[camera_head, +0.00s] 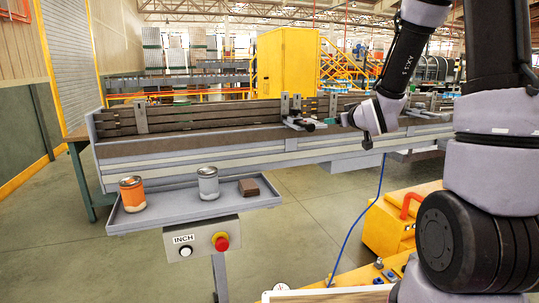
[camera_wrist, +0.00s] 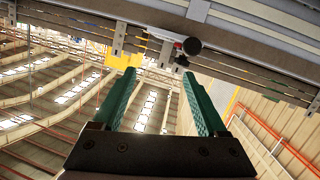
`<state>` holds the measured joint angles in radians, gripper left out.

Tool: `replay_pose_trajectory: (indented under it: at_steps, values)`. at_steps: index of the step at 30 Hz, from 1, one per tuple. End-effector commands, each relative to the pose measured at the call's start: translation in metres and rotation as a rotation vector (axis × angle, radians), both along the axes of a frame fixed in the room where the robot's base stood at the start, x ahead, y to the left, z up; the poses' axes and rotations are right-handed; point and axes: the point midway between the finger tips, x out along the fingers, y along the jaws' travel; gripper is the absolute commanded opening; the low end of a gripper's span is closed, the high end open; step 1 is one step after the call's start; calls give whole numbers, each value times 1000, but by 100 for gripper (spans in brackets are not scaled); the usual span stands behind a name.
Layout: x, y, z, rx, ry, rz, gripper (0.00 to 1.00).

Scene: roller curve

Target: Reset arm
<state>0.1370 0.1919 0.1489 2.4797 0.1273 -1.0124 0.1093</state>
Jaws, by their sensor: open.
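My gripper (camera_wrist: 158,78) is open and empty, with two green fingers wide apart in the wrist view. Nothing is between the fingers. In the head view my arm reaches down from the upper right, with its wrist in front of the conveyor (camera_head: 240,133). The fingers are small there and partly hidden. The wrist view is upside down, with the conveyor's edge (camera_wrist: 255,35) across the top and the roof below.
A grey tray (camera_head: 175,212) on the conveyor's near side holds an orange can (camera_head: 132,194), a grey can (camera_head: 208,183) and a brown block (camera_head: 249,188). Below it is a control box (camera_head: 203,240) with a red button. A yellow machine (camera_head: 388,226) stands at right.

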Motion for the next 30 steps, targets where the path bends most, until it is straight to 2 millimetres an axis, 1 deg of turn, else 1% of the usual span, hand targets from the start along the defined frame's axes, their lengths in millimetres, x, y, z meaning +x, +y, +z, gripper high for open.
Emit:
replay_pose_trajectory:
  at_steps: [1, 5, 8, 11, 12, 14, 15, 17, 18, 21, 24, 25, 27, 30]
  values:
    - [-9, -6, 17, 18, 33, -36, 75]
    - [-42, -18, 41, 86, 163, -129, 75]
    - [-75, -24, 56, 153, 266, -194, 75]
    - [-116, -25, 70, 227, 367, -247, 75]
    - [-133, -24, 74, 260, 409, -265, 75]
    - [-161, -21, 80, 313, 472, -287, 75]
    - [-180, -19, 84, 348, 515, -300, 75]
    - [-208, -14, 88, 397, 575, -313, 75]
    - [-225, -10, 90, 429, 612, -319, 75]
    - [-262, -2, 93, 496, 692, -326, 75]
    - [-287, 5, 95, 539, 748, -328, 75]
    - [-292, 6, 95, 548, 760, -328, 75]
    - [-299, 8, 96, 561, 777, -327, 75]
    - [-303, 9, 95, 566, 788, -328, 75]
